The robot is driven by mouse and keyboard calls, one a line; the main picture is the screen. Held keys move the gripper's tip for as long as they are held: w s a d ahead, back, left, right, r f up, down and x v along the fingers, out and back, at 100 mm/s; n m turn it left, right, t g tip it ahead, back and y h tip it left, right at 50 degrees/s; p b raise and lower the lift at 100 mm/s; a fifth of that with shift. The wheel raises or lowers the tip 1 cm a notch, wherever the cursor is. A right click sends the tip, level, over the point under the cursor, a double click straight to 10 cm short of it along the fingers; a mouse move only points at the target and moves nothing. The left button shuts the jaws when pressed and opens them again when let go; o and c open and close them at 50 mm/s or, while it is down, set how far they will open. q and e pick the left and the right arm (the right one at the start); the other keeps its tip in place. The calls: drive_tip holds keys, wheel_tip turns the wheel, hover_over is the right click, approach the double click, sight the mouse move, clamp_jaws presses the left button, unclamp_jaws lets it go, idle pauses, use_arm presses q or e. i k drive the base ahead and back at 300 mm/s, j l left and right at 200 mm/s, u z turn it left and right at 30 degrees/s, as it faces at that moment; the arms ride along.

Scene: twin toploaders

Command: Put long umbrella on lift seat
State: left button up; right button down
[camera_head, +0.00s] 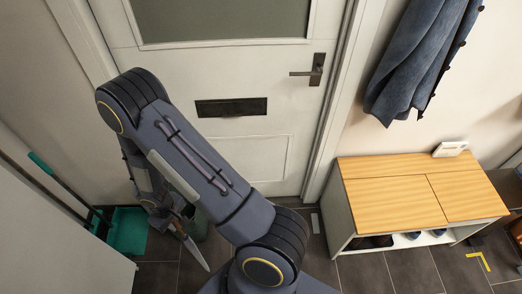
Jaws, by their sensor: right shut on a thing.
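The lift seat is the light wooden top (400,195) of a white bench on the right, and it looks closed and bare in the middle. My right gripper (174,212) is low at the left of the door, at the far end of my bent arm, which partly hides it. It is shut on a slim, pointed thing with a pale lower part (193,250), which looks like the long umbrella. This thing slants down to the right. My left gripper is not in view.
A green dustpan (128,230) and a broom (55,183) are at the left wall. A small white box (450,149) sits at the bench's back. A blue coat (415,62) hangs above. Shoes (412,236) are under the bench.

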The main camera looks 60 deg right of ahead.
sight(395, 200)
drive_tip(key=k+l+z, duration=0.15)
drive_tip(key=k+l, duration=0.2)
drive_tip(key=k, duration=0.15)
drive_tip(key=k+l+z, duration=0.2)
drive_tip(key=k+l, duration=0.25)
drive_tip(key=k+l+z, duration=0.15)
drive_tip(key=k+l, duration=0.25)
drive_tip(key=k+l+z, duration=0.15)
drive_tip(key=k+l, duration=0.25)
drive_tip(key=l, duration=0.25)
drive_tip(key=k+l+z, duration=0.15)
drive_tip(key=k+l, duration=0.2)
drive_tip(key=l, duration=0.25)
